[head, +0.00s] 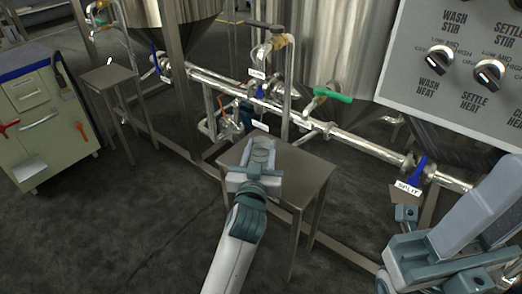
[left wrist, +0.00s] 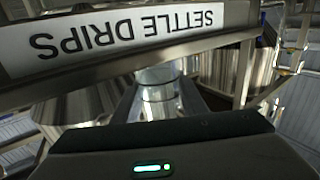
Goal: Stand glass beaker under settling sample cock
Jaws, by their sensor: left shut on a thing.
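The glass beaker (head: 262,152) is clear and sits between the fingers of my left gripper (head: 259,166), over a small steel stand (head: 307,172). The beaker looks upright. I cannot tell whether the beaker's base touches the stand. A sample cock (head: 264,50) with a small tag is above and behind the beaker. My right gripper (head: 405,240) is at the lower right, apart from the stand; its opening is unclear.
Steel tanks (head: 335,45) and a horizontal pipe (head: 345,138) with a green-handled valve (head: 333,95) stand behind. A control panel (head: 460,60) fills the upper right. Another stand (head: 108,78) and a drawer cabinet (head: 45,120) are at left. The floor at lower left is clear.

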